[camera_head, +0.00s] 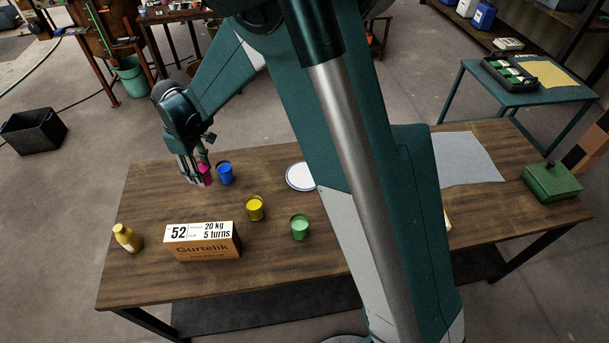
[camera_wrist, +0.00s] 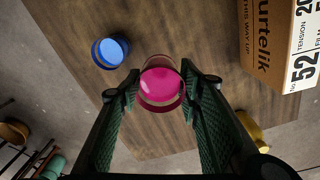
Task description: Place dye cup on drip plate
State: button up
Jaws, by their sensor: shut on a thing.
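My gripper (camera_head: 194,172) is over the left part of the table, shut on a pink cup (camera_head: 206,175). In the wrist view the pink cup (camera_wrist: 162,88) sits between the two fingers (camera_wrist: 162,92). I cannot tell whether it touches the tabletop. A blue cup (camera_head: 225,173) stands close to its right in the head view. A yellow cup (camera_head: 255,209) and a green cup (camera_head: 300,228) stand further to the right and nearer. A white round plate with a dark rim (camera_head: 299,177) lies right of the blue cup, partly hidden by my arm. It looks empty where visible.
A cardboard box (camera_head: 203,241) and a yellow bottle (camera_head: 127,237) stand at the table's front left. A grey sheet (camera_head: 466,158) and a green box (camera_head: 551,182) are on the right. Bare wooden tabletop lies between the blue cup and the plate.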

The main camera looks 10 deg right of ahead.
jog(key=w+d+m, duration=0.2)
jog(key=d, duration=0.7)
jog(key=w+d+m, duration=0.1)
jog(key=w+d, duration=0.2)
jog(key=d, duration=0.7)
jog(key=m, duration=0.3)
send_over(305, 175)
jog(key=shift+r+p, duration=0.35)
jog(key=shift+p, duration=0.1)
notch_tip(305, 175, down, 6)
jog(key=shift+b, duration=0.4)
jog(key=shift+f, duration=0.15)
jog(key=shift+f+b, duration=0.3)
jog(key=shift+f, duration=1.55)
jog(key=shift+f, duration=0.15)
